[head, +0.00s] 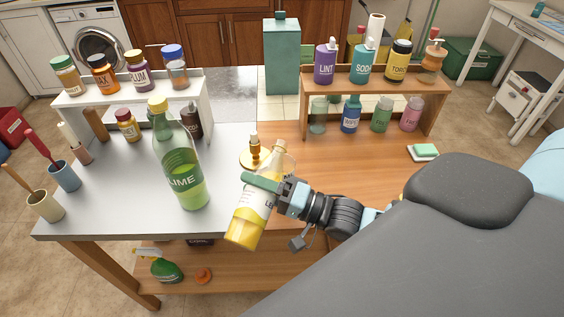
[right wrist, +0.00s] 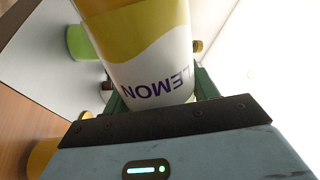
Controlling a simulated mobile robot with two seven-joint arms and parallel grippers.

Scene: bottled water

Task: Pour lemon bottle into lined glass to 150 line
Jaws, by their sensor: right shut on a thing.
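The lemon bottle (head: 243,232), with yellow liquid and a white label, is tilted, its base at lower left and its neck at upper right. My right gripper (head: 262,188) is shut around its body, above the table's front edge. The label reads LEMON upside down in the right wrist view, where the lemon bottle (right wrist: 145,65) sits between the fingers (right wrist: 160,98). I cannot make out a lined glass with marks; a clear vessel (head: 318,116) stands under the right shelf, too small to read. My left gripper is not in view.
A lime bottle (head: 183,165) with a yellow cap stands left of the lemon bottle. A gold pump bottle (head: 255,153) is just behind it. Shelves (head: 66,113) with jars and bottles stand at the back. Cups (head: 45,207) stand at left. The wooden tabletop (head: 375,178) has free room at right.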

